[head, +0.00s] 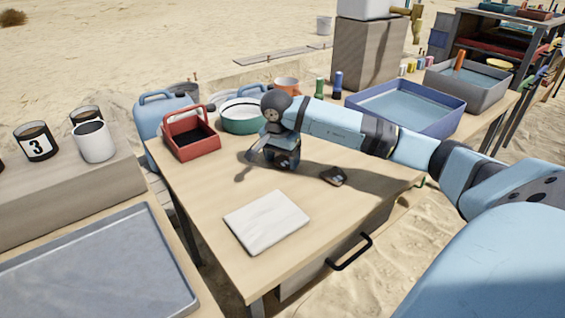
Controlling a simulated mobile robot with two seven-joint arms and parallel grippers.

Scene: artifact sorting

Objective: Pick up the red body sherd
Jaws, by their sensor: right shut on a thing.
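My right gripper (284,157) reaches in from the right and points down, low over the wooden table (205,195), behind the white sheet. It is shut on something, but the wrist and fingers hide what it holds. I cannot make out a red sherd anywhere in the head view. A small dark object (334,176) lies on the table to the right of the gripper. My left gripper is not in view.
A red basket (191,142), a green-rimmed bowl (241,117) and an orange mug (287,86) stand at the back. A white sheet (266,220) lies in front. A blue tray (406,105) and grey tray (468,87) stand right. The table's front left is clear.

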